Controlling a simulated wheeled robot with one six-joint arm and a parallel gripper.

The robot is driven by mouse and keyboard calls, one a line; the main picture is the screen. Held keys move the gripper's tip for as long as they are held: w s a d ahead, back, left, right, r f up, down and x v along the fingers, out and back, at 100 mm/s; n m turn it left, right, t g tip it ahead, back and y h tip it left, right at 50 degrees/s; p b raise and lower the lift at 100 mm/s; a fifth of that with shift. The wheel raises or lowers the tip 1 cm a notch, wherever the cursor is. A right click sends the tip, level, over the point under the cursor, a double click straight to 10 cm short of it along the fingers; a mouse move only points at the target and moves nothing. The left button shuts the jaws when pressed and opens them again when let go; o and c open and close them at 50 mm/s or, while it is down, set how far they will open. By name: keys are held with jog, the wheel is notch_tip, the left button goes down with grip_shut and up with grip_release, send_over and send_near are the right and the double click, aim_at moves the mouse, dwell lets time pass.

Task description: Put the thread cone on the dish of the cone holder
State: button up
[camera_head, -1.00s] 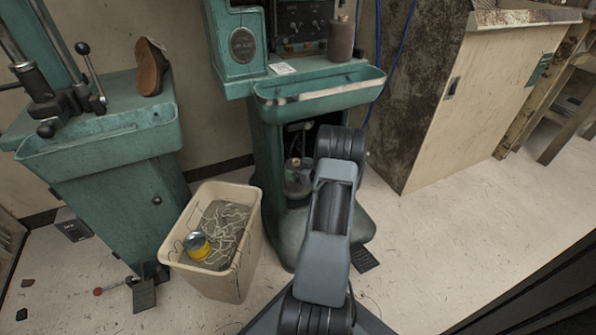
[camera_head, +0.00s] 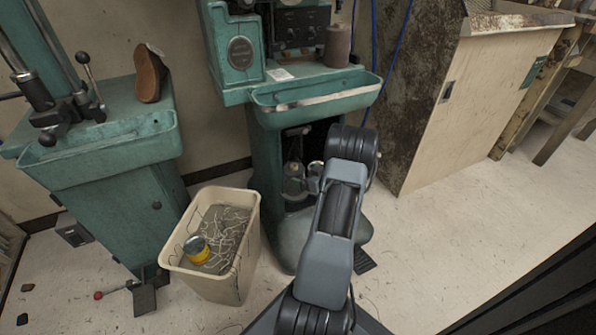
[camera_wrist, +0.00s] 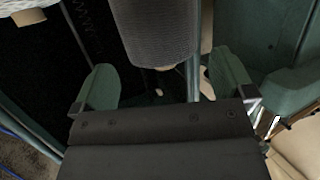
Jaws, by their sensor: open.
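My gripper (camera_wrist: 165,84) is open in the wrist view, with one finger on each side and nothing clasped. A dark grey, ribbed thread cone (camera_wrist: 155,28) shows just beyond the fingers, its tan core end pointing into the gap; I cannot tell the distance. A whitish cone (camera_wrist: 55,8) is partly cut off at the upper left. In the head view, a grey cone shape (camera_head: 295,184) stands in the dark opening of the green machine. My arm hides the gripper there. A brownish thread cone (camera_head: 338,46) stands on the machine's upper shelf. I cannot make out the holder's dish.
The green machine's tray (camera_head: 318,94) juts out above the opening. A beige bin (camera_head: 248,245) with thread scraps and a yellow tin (camera_head: 198,253) stands to the left. A second green machine (camera_head: 105,195) is further left. Open floor lies to the right.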

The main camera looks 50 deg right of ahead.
jog(key=p+v, duration=0.2)
jog(key=v, duration=0.5)
jog(key=w+a+r+g+h, duration=0.5)
jog(key=w+a+r, duration=0.6)
jog(key=r, duration=0.2)
jog(key=s+a+r+g+y, duration=0.1)
jog(key=s+a+g, duration=0.1)
jog(key=s+a, duration=0.3)
jog(key=s+a+r+g+y, duration=0.2)
jog(key=s+a, duration=0.3)
jog(key=a, duration=0.9)
jog(key=s+a+r+g+y, duration=0.2)
jog(key=s+a, duration=0.3)
jog(key=a, duration=0.4)
jog(key=shift+s+a+g, duration=0.2)
jog(key=shift+s+g, duration=0.2)
jog(key=shift+g, duration=0.1)
jog(key=shift+r, duration=0.1)
